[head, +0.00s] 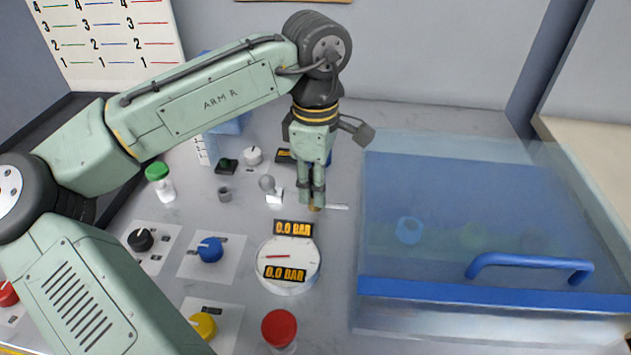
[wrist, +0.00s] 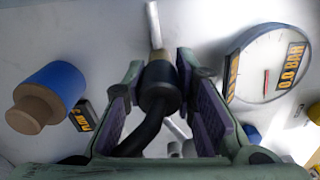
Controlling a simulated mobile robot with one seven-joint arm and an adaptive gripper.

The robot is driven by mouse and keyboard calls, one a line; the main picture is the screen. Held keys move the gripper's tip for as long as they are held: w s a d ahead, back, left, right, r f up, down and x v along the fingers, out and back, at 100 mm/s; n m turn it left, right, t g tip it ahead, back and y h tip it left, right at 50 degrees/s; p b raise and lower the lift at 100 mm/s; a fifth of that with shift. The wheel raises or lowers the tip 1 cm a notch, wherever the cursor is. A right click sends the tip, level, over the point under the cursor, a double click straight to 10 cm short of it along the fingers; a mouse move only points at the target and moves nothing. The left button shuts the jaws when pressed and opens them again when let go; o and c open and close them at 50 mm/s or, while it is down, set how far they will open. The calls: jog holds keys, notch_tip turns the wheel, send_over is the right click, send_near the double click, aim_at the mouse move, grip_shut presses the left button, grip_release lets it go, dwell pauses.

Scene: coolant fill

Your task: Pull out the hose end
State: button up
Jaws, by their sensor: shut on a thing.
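In the wrist view, the hose end (wrist: 160,85) is a black sleeve with a brass-coloured front and a black hose curving back toward my wrist. My gripper (wrist: 160,88) is shut on it, with purple-lined fingers on both sides. A thin silver tube (wrist: 153,24) lies in line beyond the brass front; I cannot tell whether the two are joined. In the head view, my gripper (head: 312,190) points down over the grey panel, with a brass tip (head: 314,208) showing below the fingers. The silver tube (head: 337,206) shows just right of it.
A round gauge (head: 288,262) reading 0.0 BAR stands just in front of my gripper. A clear case with a blue handle (head: 528,265) fills the right side. Knobs, including a blue one (head: 209,250), and a green-capped bottle (head: 160,182) are at the left. A red cap (head: 279,327) is in front.

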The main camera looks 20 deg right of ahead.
jog(key=shift+r, duration=0.1)
jog(key=shift+r+p, duration=2.15)
jog(key=shift+r, duration=0.3)
